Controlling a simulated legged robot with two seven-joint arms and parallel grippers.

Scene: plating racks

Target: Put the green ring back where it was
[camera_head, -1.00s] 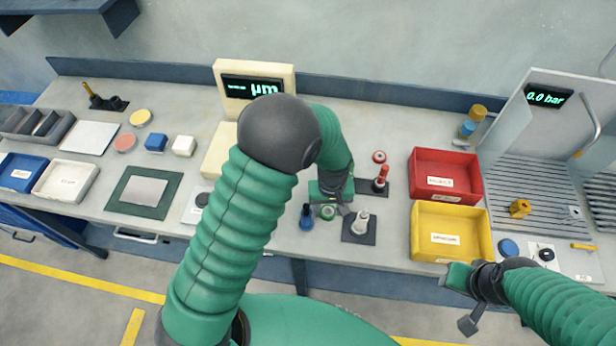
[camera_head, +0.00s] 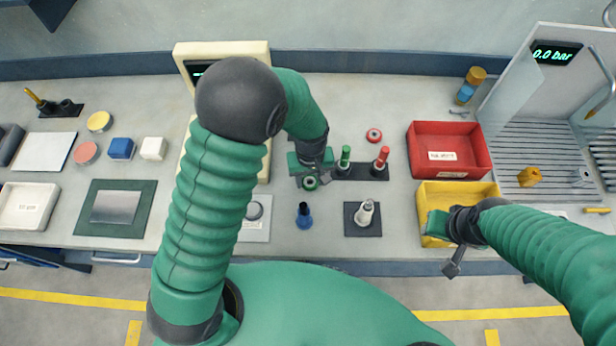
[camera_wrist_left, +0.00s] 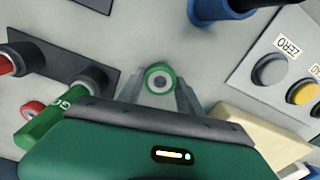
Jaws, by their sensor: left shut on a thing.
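The green ring (camera_head: 310,183) is between the fingertips of my left gripper (camera_head: 308,180), which is shut on it. In the left wrist view the green ring (camera_wrist_left: 160,79) shows its pale centre between the two grey fingers. A black base (camera_head: 364,172) with a green peg (camera_head: 345,157) and a red peg (camera_head: 381,158) stands just to the right of the gripper; the gripper hides its left end. The green peg (camera_wrist_left: 42,125) carries lettering in the wrist view. My right gripper (camera_head: 444,233) is over the yellow bin; its jaw opening is unclear.
A blue post (camera_head: 304,216) stands in front of the ring, and a grey peg on a black square base (camera_head: 350,227) is to its right. A red ring (camera_head: 374,135) lies behind the pegs. Red (camera_head: 449,133) and yellow bins (camera_head: 470,252) are at right.

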